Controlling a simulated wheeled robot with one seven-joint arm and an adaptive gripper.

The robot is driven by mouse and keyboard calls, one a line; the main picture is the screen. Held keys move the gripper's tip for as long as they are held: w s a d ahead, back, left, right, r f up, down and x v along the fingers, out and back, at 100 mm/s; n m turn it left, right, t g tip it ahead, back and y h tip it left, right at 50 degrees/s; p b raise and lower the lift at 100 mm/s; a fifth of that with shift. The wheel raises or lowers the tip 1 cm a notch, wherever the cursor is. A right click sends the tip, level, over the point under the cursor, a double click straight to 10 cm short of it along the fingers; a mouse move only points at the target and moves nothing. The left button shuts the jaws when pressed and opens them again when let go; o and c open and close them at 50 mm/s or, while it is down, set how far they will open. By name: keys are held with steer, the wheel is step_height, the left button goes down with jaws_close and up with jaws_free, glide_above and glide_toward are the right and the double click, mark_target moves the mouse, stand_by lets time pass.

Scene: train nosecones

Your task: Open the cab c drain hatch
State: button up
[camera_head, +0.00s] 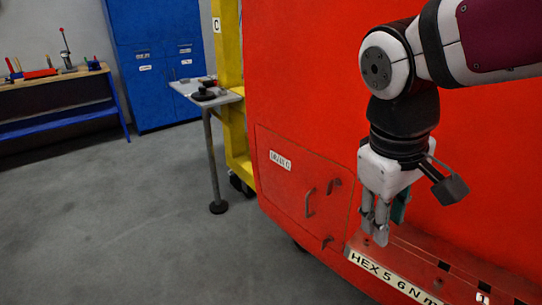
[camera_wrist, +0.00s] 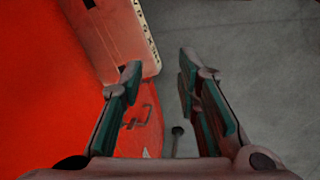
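The drain hatch (camera_head: 285,190) is a red panel low on the red nosecone, with a small white label (camera_head: 280,160) that seems to end in C. It looks shut, lying flush with the shell. Its bar handle (camera_head: 309,202) is near its right side, with dark latches (camera_head: 334,184) and (camera_head: 327,241) above and below on the right edge. My gripper (camera_head: 381,238) points down to the right of the hatch, apart from it. The wrist view shows its fingers (camera_wrist: 159,72) spread and empty, with the handle (camera_wrist: 142,115) beyond them, near the left finger.
A ledge with a HEX label strip (camera_head: 395,277) juts out below my gripper. A yellow frame (camera_head: 229,80) marked C and a small grey table (camera_head: 212,97) stand left of the nosecone. A blue cabinet (camera_head: 155,60) and workbench (camera_head: 55,80) are behind. The floor at left is clear.

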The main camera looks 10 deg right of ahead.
mark_target(306, 215)
steer(key=w+a+f+n+g+h+b, duration=0.1)
steer(key=w+f+n+h+b, duration=0.25)
steer(key=w+f, duration=0.5)
steer(key=w+a+f+n+g+h+b, duration=0.15)
steer(key=w+f+n+h, duration=0.35)
steer(key=w, duration=0.6)
steer(key=w+a+f+n+t+h+b, duration=0.6)
steer(key=w+a+f+n, duration=0.45)
steer(key=f, duration=0.55)
steer(key=shift+m+t, duration=0.65)
steer(key=shift+m, duration=0.05)
steer(key=x, duration=0.4)
steer(key=w+x, duration=0.1)
steer(key=x, duration=0.8)
steer(key=shift+w+a+r+p, duration=0.1)
steer(key=shift+w+a+p, duration=0.15)
steer(key=shift+a+p, duration=0.1)
jaws_close()
